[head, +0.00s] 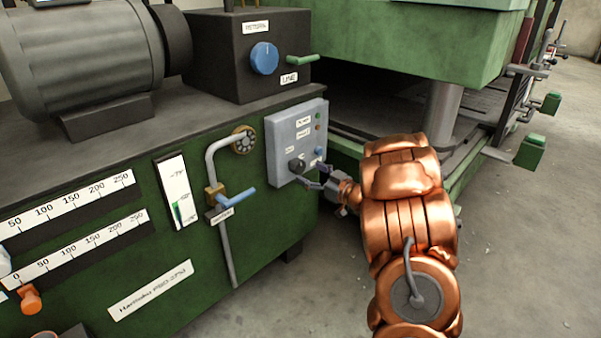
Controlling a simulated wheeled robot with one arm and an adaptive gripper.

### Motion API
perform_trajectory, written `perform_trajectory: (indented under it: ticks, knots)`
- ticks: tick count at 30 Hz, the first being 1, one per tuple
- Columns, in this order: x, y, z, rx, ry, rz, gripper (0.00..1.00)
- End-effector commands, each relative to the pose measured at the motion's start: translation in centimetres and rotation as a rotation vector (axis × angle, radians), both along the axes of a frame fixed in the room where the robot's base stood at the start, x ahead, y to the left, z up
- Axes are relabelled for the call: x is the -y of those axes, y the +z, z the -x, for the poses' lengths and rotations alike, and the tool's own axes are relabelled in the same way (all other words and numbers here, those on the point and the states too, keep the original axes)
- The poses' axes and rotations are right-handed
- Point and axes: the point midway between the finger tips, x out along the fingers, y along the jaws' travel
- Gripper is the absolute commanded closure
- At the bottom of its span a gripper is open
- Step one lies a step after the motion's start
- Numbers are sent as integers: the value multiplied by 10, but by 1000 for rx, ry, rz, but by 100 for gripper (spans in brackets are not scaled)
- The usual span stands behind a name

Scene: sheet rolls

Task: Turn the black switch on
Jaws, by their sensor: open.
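The black switch (296,166) is a round dark knob low on a pale grey control panel (283,134), fixed to the right end of the green machine. Small labels and small buttons or lamps sit above and to the right of it. My gripper (311,176) is open, with its fingers just right of and below the black switch. The fingertips are very close to the knob; I cannot tell whether they touch it. The knob's exact pointer position is too small to read.
A blue knob (264,58) and a green lever (301,60) are on the dark box above. A blue-handled valve (237,202) on a grey pipe (227,250) stands left of the panel. A green press (410,45) stands behind. The floor at lower right is clear.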

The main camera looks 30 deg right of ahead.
Motion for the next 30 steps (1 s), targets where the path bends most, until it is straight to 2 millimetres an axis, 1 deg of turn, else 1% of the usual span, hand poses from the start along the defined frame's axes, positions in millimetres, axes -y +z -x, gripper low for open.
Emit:
perform_trajectory:
  ticks: [1,3,9,14,21,23,30]
  knots:
    - [-3,-2,-9,3,3,2,23]
    - [-5,-2,-19,2,2,4,23]
    - [-10,-2,-39,0,1,3,23]
    - [-10,-1,-46,-3,-1,2,23]
    - [-10,0,-46,-2,-2,2,23]
    - [-10,0,-46,-2,-2,2,29]
    - [-10,0,-46,-2,-1,3,54]
